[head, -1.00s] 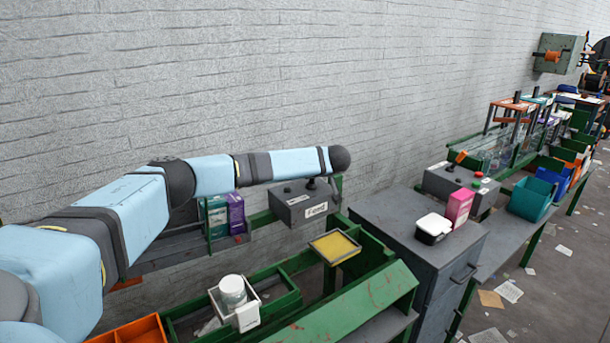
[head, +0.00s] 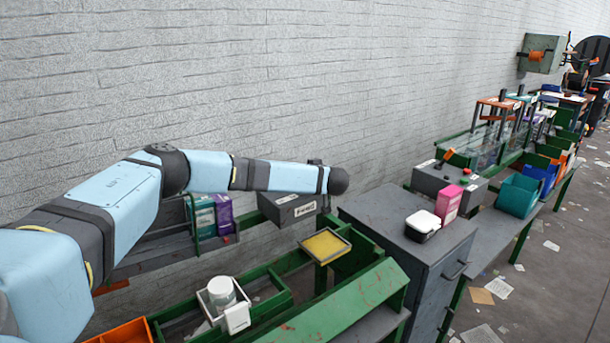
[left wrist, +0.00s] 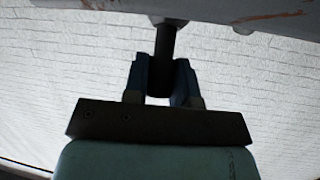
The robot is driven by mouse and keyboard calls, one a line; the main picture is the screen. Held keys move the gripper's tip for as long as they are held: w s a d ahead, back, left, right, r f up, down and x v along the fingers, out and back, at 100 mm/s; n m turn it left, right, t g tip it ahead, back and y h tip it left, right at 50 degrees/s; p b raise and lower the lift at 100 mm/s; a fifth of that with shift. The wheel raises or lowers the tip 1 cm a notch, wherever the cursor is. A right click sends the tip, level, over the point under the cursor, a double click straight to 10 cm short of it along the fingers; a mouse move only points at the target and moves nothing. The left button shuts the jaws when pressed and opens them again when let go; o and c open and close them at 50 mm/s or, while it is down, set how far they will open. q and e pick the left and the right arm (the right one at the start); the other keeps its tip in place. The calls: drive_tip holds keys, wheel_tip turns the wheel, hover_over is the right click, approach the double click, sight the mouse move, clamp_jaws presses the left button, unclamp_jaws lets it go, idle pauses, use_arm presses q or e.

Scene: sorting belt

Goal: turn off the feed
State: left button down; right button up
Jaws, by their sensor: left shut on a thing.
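The grey feed box (head: 290,208) with a white label stands behind the green trough in the head view. The end of my left arm lies across its top and hides its lever there. In the left wrist view my left gripper (left wrist: 162,85) is shut on a dark upright lever (left wrist: 165,45). The lever joins a grey surface, likely the box (left wrist: 200,8), at the top of that view. In the head view the gripper fingers are hidden by the arm. My right gripper is not in view.
A yellow pad (head: 326,246) lies near the box. A white tub (head: 221,292) stands in the green trough (head: 278,312). A second grey box (head: 437,180) has an orange lever and a red button. Purple (head: 223,214) and teal cartons stand left of the feed box.

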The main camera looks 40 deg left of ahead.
use_arm(q)
drive_tip(key=c, duration=1.1)
unclamp_jaws()
drive_tip(key=shift+o, duration=0.9)
drive_tip(key=shift+d, duration=0.1)
drive_tip(key=v, duration=1.3)
drive_tip(key=shift+s+d+r, duration=0.15)
drive_tip(key=shift+d+r, duration=0.05)
drive_tip(key=shift+d, duration=0.15)
